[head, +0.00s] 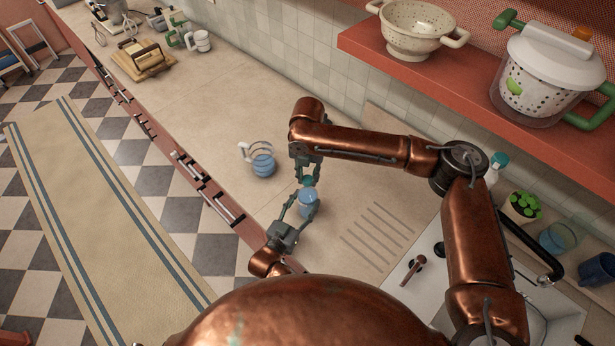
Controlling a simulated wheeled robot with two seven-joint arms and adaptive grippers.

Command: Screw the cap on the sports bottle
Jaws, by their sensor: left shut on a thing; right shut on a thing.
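The blue sports bottle (309,207) stands upright on or just above the beige counter, near its front edge. My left gripper (302,205) comes from below in the head view and is shut around the bottle's sides. The teal cap (308,181) is right at the bottle's top, in line with it. My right gripper (306,174) reaches down from above and is shut on the cap. Whether the cap's thread is engaged cannot be told at this size. The fingers hide parts of both the cap and the bottle.
A sink (440,262) with a black faucet (545,268) lies to the right. A red shelf (440,75) holds a colander (415,30) and a white pot (550,75). The counter farther left is mostly clear.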

